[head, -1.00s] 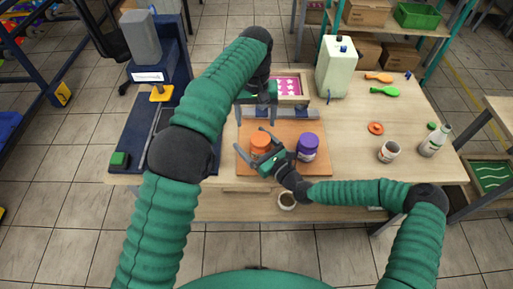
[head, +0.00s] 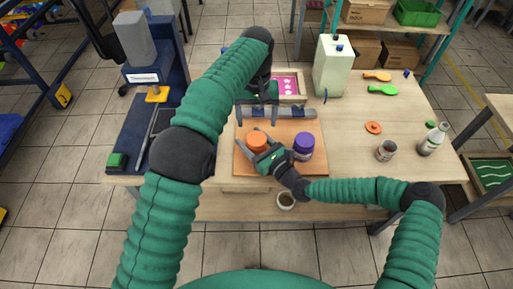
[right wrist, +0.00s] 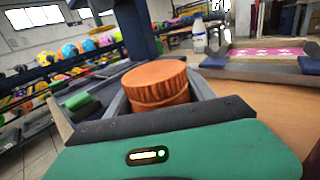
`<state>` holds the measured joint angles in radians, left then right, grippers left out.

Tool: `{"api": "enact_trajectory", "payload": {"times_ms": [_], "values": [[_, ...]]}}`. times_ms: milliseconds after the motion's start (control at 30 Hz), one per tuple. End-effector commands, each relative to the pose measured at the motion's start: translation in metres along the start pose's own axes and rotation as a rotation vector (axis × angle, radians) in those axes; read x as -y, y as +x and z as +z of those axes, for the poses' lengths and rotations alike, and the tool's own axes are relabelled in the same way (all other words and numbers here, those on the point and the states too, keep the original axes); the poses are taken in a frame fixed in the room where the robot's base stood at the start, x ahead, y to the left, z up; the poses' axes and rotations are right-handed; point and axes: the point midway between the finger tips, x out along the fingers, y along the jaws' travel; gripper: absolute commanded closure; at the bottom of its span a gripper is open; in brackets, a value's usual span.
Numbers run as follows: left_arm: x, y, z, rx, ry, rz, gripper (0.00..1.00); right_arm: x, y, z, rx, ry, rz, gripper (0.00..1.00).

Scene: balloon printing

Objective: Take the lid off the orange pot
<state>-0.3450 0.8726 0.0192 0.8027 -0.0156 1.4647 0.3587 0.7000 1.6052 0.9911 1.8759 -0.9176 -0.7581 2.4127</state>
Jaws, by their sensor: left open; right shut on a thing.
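The orange pot (head: 257,138) stands on the brown board, its lid on top. My right gripper (head: 256,146) is shut on its lid from the front right. In the right wrist view the round orange lid (right wrist: 155,75) sits between the grey fingers, and the lower part of the pot is hidden. My left gripper (head: 259,112) is open and empty behind the orange pot, near a grey bar at the back of the board.
A purple-lidded pot (head: 304,142) stands just right of my right gripper on the board (head: 312,168). A pink patterned tray (head: 288,86) lies behind.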

Motion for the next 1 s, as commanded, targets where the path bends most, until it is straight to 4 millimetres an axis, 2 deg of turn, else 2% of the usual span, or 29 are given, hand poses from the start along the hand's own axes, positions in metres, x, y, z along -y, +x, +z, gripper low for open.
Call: {"api": "enact_trajectory", "payload": {"times_ms": [233, 367, 467, 800, 1000], "values": [[0.0012, 0.0004, -0.0001, 0.001, 0.033, 0.001, 0.23, -0.0003, 0.0004, -0.0011, -0.003, 0.000, 0.000, 1.00], [0.0008, 0.0018, 0.0004, 0.005, 0.241, 0.001, 0.23, -0.0007, 0.0006, -0.0012, -0.003, 0.000, 0.000, 1.00], [-0.0006, 0.0033, 0.0010, 0.009, 0.538, 0.000, 0.23, -0.0004, 0.0003, -0.0012, -0.003, 0.000, 0.000, 1.00], [-0.0034, 0.0041, 0.0018, 0.015, 1.710, 0.005, 0.23, 0.0001, -0.0003, -0.0015, -0.003, 0.001, 0.000, 1.00], [-0.0040, 0.0025, 0.0004, 0.010, 2.346, 0.004, 0.23, 0.0004, -0.0003, -0.0016, -0.003, 0.001, -0.001, 1.00]]}}
